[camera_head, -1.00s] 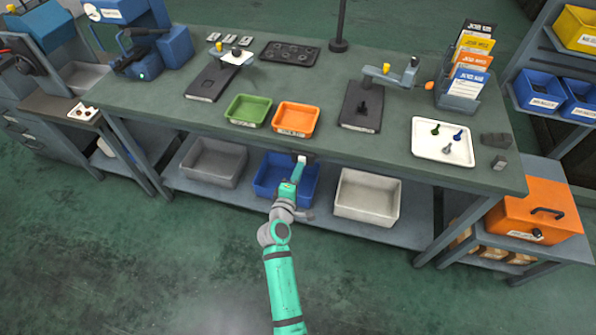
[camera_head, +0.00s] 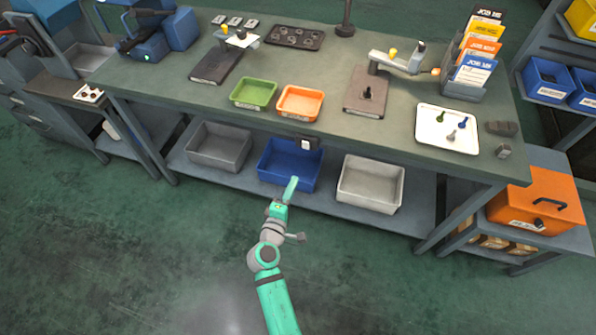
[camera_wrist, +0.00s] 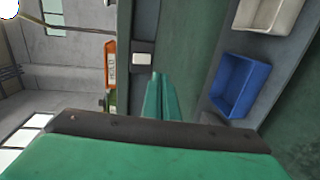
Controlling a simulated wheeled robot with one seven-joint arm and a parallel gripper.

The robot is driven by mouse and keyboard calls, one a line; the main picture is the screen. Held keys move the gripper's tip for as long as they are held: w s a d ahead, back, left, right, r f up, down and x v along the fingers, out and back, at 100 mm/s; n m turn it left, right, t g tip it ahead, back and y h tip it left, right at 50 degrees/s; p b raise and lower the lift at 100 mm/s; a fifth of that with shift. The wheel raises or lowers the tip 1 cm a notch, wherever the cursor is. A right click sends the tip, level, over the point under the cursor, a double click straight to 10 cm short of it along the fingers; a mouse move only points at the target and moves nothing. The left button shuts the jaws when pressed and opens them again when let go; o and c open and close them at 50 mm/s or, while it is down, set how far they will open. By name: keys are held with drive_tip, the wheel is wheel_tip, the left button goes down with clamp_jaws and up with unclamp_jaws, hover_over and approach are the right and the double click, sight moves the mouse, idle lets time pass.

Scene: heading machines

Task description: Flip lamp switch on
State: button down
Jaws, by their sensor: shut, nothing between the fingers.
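The lamp switch (camera_head: 306,143) is a small white rocker in a dark housing on the front edge of the green workbench (camera_head: 200,98). It also shows in the wrist view (camera_wrist: 143,59), ahead of the fingers; its tilt is too small to read. My gripper (camera_head: 293,182) is shut and empty, below and in front of the switch, apart from it. Its closed green fingers (camera_wrist: 160,88) show in the wrist view. A dark lamp post (camera_head: 346,15) stands at the back of the bench; its lamp head is out of view. The bench top looks lit.
A blue bin (camera_head: 290,165) on the lower shelf sits just behind my gripper, between a grey bin (camera_head: 219,147) and a pale bin (camera_head: 370,184). Green (camera_head: 254,93) and orange (camera_head: 300,102) trays stand on the bench above. The floor in front is clear.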

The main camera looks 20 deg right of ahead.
drive_tip(key=s+a+f+m+y, duration=0.1)
drive_tip(key=s+a+f+y, duration=0.15)
drive_tip(key=s, duration=0.35)
drive_tip(key=s+a+f+m+y, duration=0.1)
drive_tip(key=s+a+f+y, duration=0.1)
drive_tip(key=s+a, duration=0.35)
drive_tip(key=s+a+f+m+y, duration=0.1)
drive_tip(key=s+f+y, duration=0.1)
drive_tip(key=s, duration=0.6)
drive_tip(key=s+a+r+m+t+y, duration=0.1)
drive_tip(key=s+a+r+m, duration=0.3)
drive_tip(key=s+r+m, duration=0.4)
drive_tip(key=s+r+y, duration=0.1)
drive_tip(key=s+r, duration=0.5)
drive_tip(key=s, duration=0.2)
drive_tip(key=shift+s+a+r+t+y, duration=0.15)
drive_tip(key=shift+s+a+t+y, duration=0.05)
drive_tip(key=shift+s+t+y, duration=0.2)
drive_tip(key=shift+s+d, duration=0.1)
